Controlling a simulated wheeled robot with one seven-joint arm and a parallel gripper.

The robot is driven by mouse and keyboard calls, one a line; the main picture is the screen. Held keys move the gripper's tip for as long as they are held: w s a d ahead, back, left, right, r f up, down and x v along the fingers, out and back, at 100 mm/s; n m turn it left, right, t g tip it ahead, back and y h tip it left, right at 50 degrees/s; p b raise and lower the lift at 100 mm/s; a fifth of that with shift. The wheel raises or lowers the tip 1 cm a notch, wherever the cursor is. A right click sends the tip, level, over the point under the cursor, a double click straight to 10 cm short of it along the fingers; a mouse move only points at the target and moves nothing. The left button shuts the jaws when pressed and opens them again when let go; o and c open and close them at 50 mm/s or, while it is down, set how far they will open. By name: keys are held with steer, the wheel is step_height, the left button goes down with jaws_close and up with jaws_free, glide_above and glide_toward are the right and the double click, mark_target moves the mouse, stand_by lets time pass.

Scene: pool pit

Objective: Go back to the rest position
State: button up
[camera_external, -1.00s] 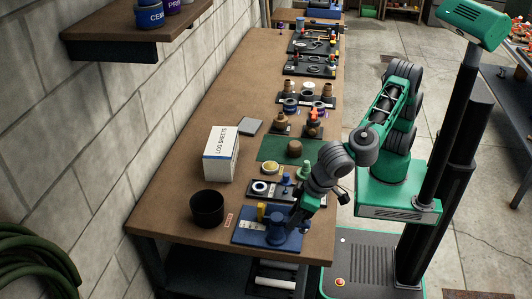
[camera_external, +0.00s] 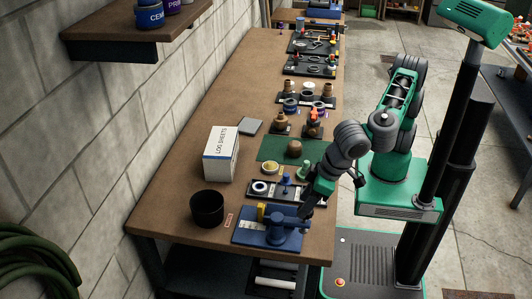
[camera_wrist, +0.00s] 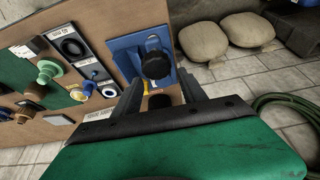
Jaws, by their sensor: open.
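My gripper (camera_external: 306,211) is above the near right part of the workbench, just up and right of a blue fixture (camera_external: 278,233) with a blue cylindrical body on a blue plate. In the wrist view my gripper (camera_wrist: 163,95) has its two fingers apart. Nothing shows held between them. The blue fixture (camera_wrist: 128,47) with a dark round knob (camera_wrist: 156,64) lies beyond the fingertips. My arm is bent over the bench's right edge.
The workbench (camera_external: 185,210) runs along a block wall. A black cup (camera_external: 207,207), a box of log sheets (camera_external: 220,155), a green mat (camera_external: 270,150) and several trays of fittings stand on it. A shelf (camera_external: 110,38) overhangs the left. The floor to the right has free room.

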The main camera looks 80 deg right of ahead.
steer(key=shift+s+r, duration=0.1)
steer(key=shift+r, duration=0.15)
steer(key=shift+h, duration=0.3)
steer(key=w+d, duration=0.3)
steer(key=d, duration=0.4)
steer(key=w+d, duration=0.3)
steer(key=d, duration=0.4)
steer(key=w+d+f, duration=0.1)
steer(key=w+d, duration=0.2)
steer(key=d, duration=0.4)
steer(key=shift+d, duration=0.2)
steer(key=s+d+f, duration=0.3)
steer(key=s+d, duration=0.1)
steer(key=d, duration=0.5)
steer(key=s+d+f+g, duration=0.1)
steer(key=s+d+f, duration=0.2)
steer(key=d, duration=0.7)
steer(key=shift+s+f, duration=0.4)
steer(key=shift+s, duration=0.75)
steer(key=shift+c, duration=0.3)
